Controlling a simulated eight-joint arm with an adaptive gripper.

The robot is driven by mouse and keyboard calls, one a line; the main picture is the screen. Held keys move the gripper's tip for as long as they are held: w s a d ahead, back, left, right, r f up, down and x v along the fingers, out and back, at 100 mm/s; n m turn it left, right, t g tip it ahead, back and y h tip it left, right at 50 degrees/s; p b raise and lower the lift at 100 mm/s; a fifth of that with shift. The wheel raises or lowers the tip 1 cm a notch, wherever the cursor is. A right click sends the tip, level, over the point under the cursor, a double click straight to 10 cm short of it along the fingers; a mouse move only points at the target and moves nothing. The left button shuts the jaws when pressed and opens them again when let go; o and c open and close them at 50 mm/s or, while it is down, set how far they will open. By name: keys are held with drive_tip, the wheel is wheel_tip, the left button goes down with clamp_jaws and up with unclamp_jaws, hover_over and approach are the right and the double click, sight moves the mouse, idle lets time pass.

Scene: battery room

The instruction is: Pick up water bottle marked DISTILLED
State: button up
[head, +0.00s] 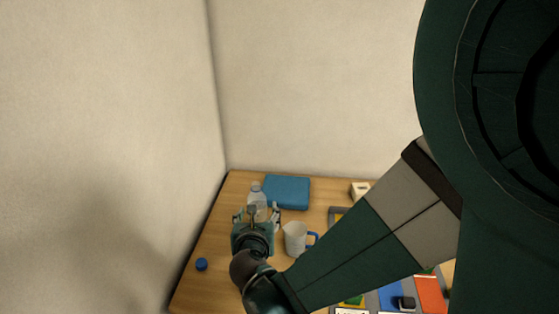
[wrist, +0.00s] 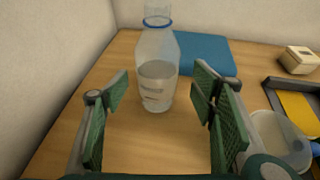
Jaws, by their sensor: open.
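A clear plastic water bottle (wrist: 157,65) with a blue ring at its neck stands upright on the wooden table. In the wrist view it is ahead of my gripper (wrist: 160,92), centred between the spread green fingers and beyond their tips. My gripper is open and empty. In the head view the bottle (head: 257,190) shows behind my gripper (head: 258,212), which hides its lower part. A pale label area shows on the bottle, but I cannot read any marking.
A blue box or book (head: 287,192) lies behind the bottle. A white mug (head: 295,239) with a blue handle stands right of my gripper, close to it. A blue cap (head: 201,264) lies at left. Walls border the table's back and left.

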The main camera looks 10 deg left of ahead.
sight(256, 184)
drive_tip(key=shift+a+b+x, duration=0.2)
drive_tip(key=shift+b+x, duration=0.6)
drive_tip(key=shift+x, duration=1.8)
drive_tip(key=c, duration=1.1)
drive_tip(key=shift+c, duration=0.2)
drive_tip(key=shift+r, duration=0.4)
wheel_tip(256, 184, up, 9)
drive_tip(key=p, duration=0.3)
drive_tip(key=shift+r, duration=0.15)
